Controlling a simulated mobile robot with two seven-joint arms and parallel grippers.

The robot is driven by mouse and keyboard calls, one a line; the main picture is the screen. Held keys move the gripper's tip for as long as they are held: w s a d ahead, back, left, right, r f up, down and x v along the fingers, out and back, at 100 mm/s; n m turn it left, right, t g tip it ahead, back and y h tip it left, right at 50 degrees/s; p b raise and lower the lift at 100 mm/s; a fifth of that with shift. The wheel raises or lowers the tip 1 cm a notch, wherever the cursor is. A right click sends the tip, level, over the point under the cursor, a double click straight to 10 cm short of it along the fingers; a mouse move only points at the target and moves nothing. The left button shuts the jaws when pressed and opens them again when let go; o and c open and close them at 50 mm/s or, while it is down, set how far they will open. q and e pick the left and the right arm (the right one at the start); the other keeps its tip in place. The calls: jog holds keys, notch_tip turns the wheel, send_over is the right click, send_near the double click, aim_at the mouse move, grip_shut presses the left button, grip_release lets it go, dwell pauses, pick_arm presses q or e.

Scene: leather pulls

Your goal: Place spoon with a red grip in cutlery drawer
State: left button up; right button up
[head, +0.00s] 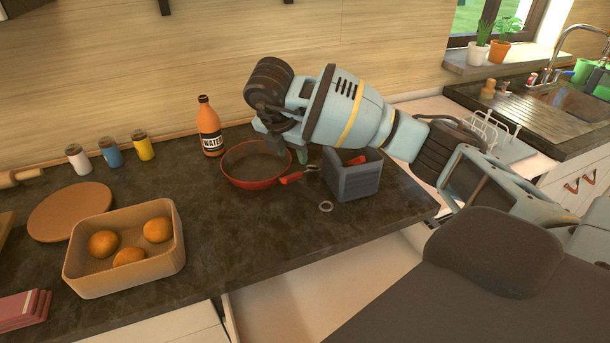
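My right gripper (281,146) reaches in from the right and hangs over the red frying pan, left of the grey box. Its fingers look apart, with nothing seen between them. A red piece (357,160) shows inside the dark grey box (356,184); it may be the spoon's red grip, but my arm and the box walls hide most of it. An open drawer with a pale interior (325,290) shows below the counter's front edge; part of it is hidden by my body. My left gripper is not in view.
The red frying pan (243,184) has its handle towards the grey box. A water bottle (209,128) stands behind it. A small ring (325,207) lies in front of the box. A basket (128,268) with oranges is at left. The counter (235,245) before the pan is clear.

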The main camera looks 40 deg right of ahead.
aim_at(295, 174)
jog(key=shift+x, duration=1.35)
jog(key=shift+a+x, duration=0.15)
jog(key=shift+x, duration=1.15)
jog(key=shift+a+x, duration=0.2)
jog(key=shift+x, duration=1.1)
jog(key=shift+w+f, duration=0.2)
jog(key=shift+f, duration=0.05)
grip_shut()
